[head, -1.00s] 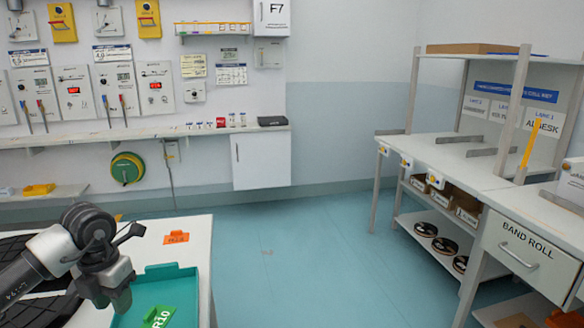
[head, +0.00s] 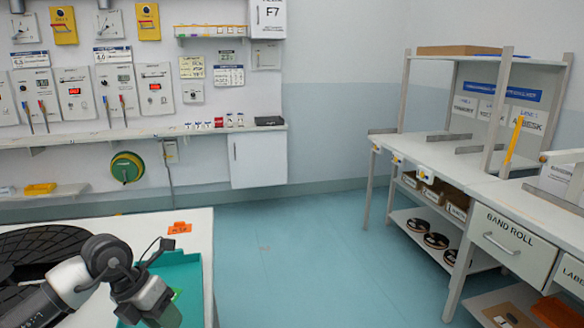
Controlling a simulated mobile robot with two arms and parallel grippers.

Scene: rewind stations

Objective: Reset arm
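My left arm comes in from the lower left, and its gripper (head: 160,308) hangs over the teal tray (head: 185,268) on the white table. The gripper points down. I cannot tell whether its fingers are open or shut. A bit of a green tag (head: 177,294) shows in the tray just beside the gripper; the rest of it is hidden behind the gripper. My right gripper is not in view.
An orange tag (head: 179,228) lies on the white table (head: 196,221) behind the tray. A large black disc (head: 45,246) lies to the left. A bench with a BAND ROLL drawer (head: 505,238) stands at the right. The blue floor (head: 290,260) between is clear.

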